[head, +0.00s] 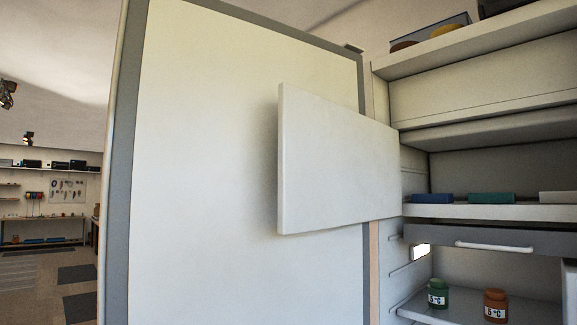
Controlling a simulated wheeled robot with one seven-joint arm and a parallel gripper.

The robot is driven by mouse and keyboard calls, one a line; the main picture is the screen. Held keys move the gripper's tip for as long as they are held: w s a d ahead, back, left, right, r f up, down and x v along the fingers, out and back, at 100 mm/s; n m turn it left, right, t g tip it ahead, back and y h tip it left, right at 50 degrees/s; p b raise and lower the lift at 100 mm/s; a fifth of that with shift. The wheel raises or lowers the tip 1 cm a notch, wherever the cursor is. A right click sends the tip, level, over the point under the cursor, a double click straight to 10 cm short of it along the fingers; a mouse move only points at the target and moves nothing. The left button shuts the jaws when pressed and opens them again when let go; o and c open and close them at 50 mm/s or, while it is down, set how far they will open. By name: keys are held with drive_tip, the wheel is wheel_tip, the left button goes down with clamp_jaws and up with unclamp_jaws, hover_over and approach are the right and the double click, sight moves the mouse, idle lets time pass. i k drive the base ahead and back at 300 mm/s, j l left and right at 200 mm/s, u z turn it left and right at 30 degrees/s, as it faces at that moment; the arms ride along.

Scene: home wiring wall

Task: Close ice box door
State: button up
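The ice box door (338,165) is a plain white panel in the middle of the head view. It stands open, swung out to the left from the left side of the ice box compartment (490,212). Its free left edge is in front of the large open refrigerator door (220,160). Inside the open compartment lie a blue flat item (432,198), a teal one (491,198) and a white one (558,197). My gripper is not in view, so its state and position are hidden.
Below the compartment is a grey drawer front with a white handle (495,247). A green jar (438,293) and a brown jar (495,305) stand on a lower shelf. An upper shelf (470,50) holds bowls and a box. Open floor (50,270) lies far left.

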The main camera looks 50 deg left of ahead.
sight(338, 165)
drive_tip(key=k+j, duration=0.7)
drive_tip(key=j, duration=0.2)
drive_tip(key=k+j, duration=0.35)
drive_tip(key=j, duration=0.15)
drive_tip(key=k+j, duration=0.45)
drive_tip(key=j, duration=0.3)
drive_tip(key=k+j, duration=0.1)
drive_tip(key=j, duration=0.35)
drive_tip(key=k+j, duration=0.1)
drive_tip(key=j, duration=0.3)
drive_tip(key=u, duration=0.05)
